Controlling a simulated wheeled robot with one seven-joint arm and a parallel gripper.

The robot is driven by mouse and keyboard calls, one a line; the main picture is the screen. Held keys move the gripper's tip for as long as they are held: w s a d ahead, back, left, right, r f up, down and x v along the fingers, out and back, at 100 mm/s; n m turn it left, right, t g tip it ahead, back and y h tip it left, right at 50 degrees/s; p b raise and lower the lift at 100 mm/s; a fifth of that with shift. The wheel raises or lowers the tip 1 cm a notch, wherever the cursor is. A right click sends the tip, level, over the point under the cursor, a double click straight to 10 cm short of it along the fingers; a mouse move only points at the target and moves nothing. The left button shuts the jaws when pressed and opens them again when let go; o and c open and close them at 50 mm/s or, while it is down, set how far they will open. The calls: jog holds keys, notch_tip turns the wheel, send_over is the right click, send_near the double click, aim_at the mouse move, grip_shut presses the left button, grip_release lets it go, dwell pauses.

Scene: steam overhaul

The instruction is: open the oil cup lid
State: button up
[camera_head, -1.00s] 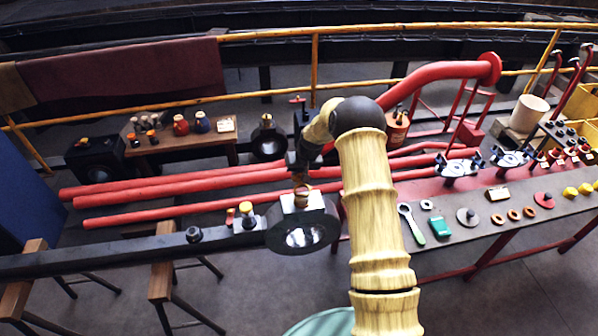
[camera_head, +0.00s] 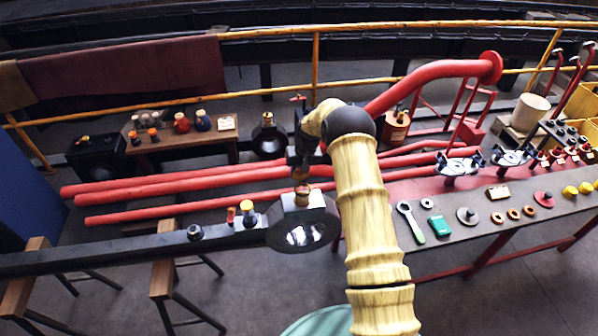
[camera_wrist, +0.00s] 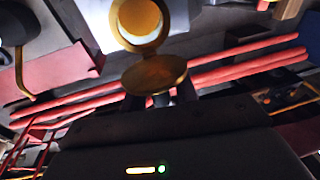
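The brass oil cup (camera_head: 302,199) stands on the pale top face of the black rod end (camera_head: 275,236) in the head view. In the wrist view the cup (camera_wrist: 140,18) shows from above, with its round mouth exposed and a bright inside. Its brass lid (camera_wrist: 154,75) is swung open on the side toward my gripper (camera_wrist: 163,99). In the head view my gripper (camera_head: 300,173) points down just above and behind the cup. The lid covers part of the fingertips, so I cannot tell their gap or whether they touch it.
A small red bottle (camera_head: 230,215) and a yellow-topped jar (camera_head: 248,213) stand on the rod left of the cup. Red pipes (camera_head: 180,190) run behind. A wooden table (camera_head: 185,150) stands behind left.

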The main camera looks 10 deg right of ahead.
jog(key=shift+o, duration=0.4)
notch_tip(320, 180, up, 17)
jog(key=s+d+b, duration=0.2)
jog(key=shift+d+b, duration=0.35)
jog(key=shift+d, duration=0.05)
jog(key=s+a+r+h, duration=0.1)
jog(key=s, duration=1.6)
jog(key=s+a+t, duration=0.1)
jog(key=s, duration=1.5)
jog(key=shift+s+a+r+h+p, duration=0.25)
jog(key=shift+s+r+h+p, duration=0.1)
jog(key=shift+s+h+p, duration=0.05)
